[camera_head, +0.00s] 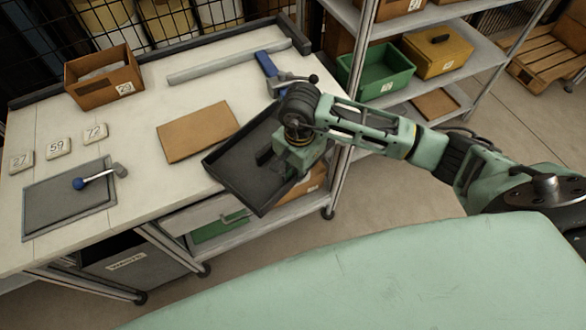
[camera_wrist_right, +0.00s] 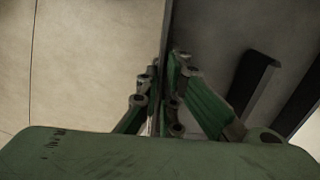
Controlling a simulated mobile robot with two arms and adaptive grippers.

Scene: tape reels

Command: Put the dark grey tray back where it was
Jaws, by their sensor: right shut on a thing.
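The dark grey tray (camera_head: 240,172) is at the right front edge of the white workbench, tilted, with its near part out past the bench edge. My right gripper (camera_head: 268,158) is at the tray and shut on it; the arm and wrist cover part of the tray. In the right wrist view, the fingers (camera_wrist_right: 165,95) close on the tray's thin wall, with the tray's inside (camera_wrist_right: 215,40) to the right. I cannot tell whether the tray touches the bench. My left gripper is not in view.
A brown board (camera_head: 198,132) lies just left of the tray. A shelf with a green bin (camera_head: 376,72) stands behind right.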

